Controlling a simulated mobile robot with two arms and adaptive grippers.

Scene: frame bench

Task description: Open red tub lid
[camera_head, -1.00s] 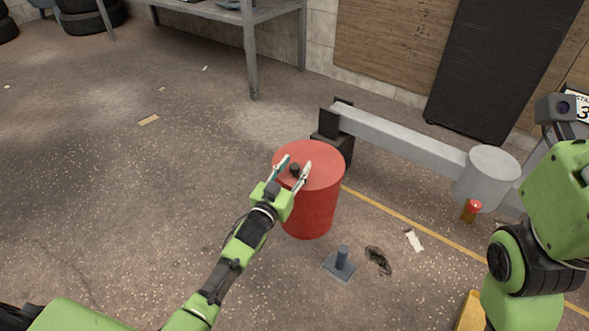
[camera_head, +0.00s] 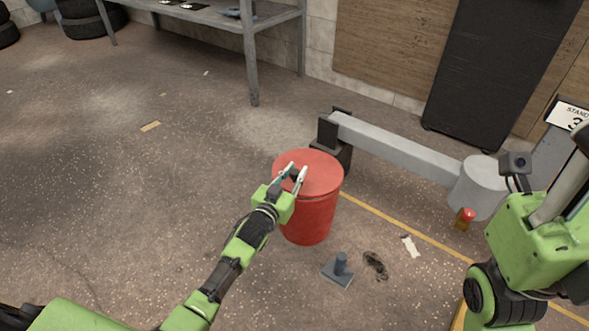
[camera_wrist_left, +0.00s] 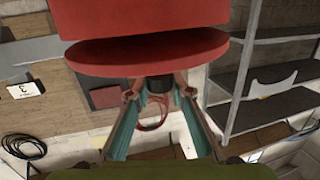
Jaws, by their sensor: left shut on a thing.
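A red tub (camera_head: 308,222) stands on the floor in the middle of the head view. Its round red lid (camera_head: 322,170) sits on top, with no clear gap in this view. My left gripper (camera_head: 296,174) is over the lid, its fingers shut on the small dark knob, which they partly hide. The left wrist view shows the knob (camera_wrist_left: 158,84) between the fingertips, close to the lid's face (camera_wrist_left: 148,55), with the tub (camera_wrist_left: 140,18) beyond it. My right arm is at the right edge of the head view; its gripper fingers do not show.
A grey beam (camera_head: 395,150) runs behind the tub to a grey cylinder (camera_head: 474,185). A small grey post on a plate (camera_head: 339,268) stands in front of the tub. A metal shelf (camera_head: 250,50) is at the back. The floor at left is largely clear.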

